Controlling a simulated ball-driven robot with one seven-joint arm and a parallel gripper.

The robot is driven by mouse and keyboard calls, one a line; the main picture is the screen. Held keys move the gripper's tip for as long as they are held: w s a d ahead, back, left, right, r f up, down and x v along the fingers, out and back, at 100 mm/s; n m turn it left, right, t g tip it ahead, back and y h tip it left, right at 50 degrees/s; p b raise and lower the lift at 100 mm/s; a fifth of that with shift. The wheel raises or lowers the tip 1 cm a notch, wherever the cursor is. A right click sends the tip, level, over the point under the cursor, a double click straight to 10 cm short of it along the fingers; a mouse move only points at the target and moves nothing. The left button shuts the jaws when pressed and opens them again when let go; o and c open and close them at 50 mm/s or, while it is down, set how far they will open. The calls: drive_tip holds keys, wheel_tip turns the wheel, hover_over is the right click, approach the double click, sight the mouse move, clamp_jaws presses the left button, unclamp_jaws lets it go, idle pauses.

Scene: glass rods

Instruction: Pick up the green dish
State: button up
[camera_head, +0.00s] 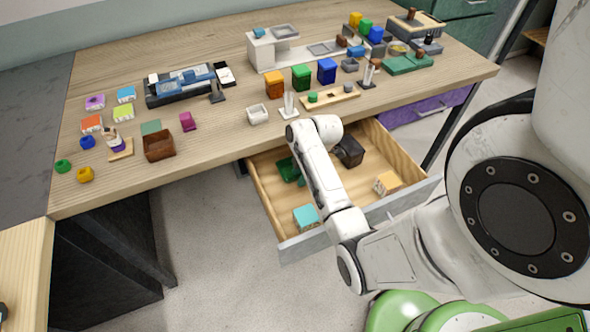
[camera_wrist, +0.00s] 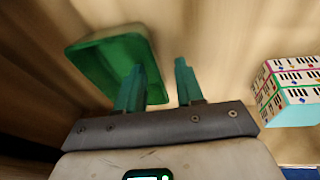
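The green dish (camera_head: 287,169) lies in the left part of the open wooden drawer, partly hidden by my arm in the head view. In the wrist view the green dish (camera_wrist: 98,62) looks like a shallow, rounded-corner tray at the upper left. My gripper (camera_wrist: 158,66) has two teal fingers spread apart. The left finger overlaps the dish in the picture, and the dish's right edge shows in the gap between the fingers. The right finger is over bare drawer floor. I cannot tell whether a finger touches the dish. In the head view my arm mostly hides the gripper.
The patterned box (camera_wrist: 290,90) is right of my fingers. The desk (camera_head: 215,130) above carries many small objects.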

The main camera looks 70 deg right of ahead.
drive_tip(key=shift+f, duration=0.25)
drive_tip(key=shift+c, duration=0.3)
clamp_jaws()
idle(0.5)
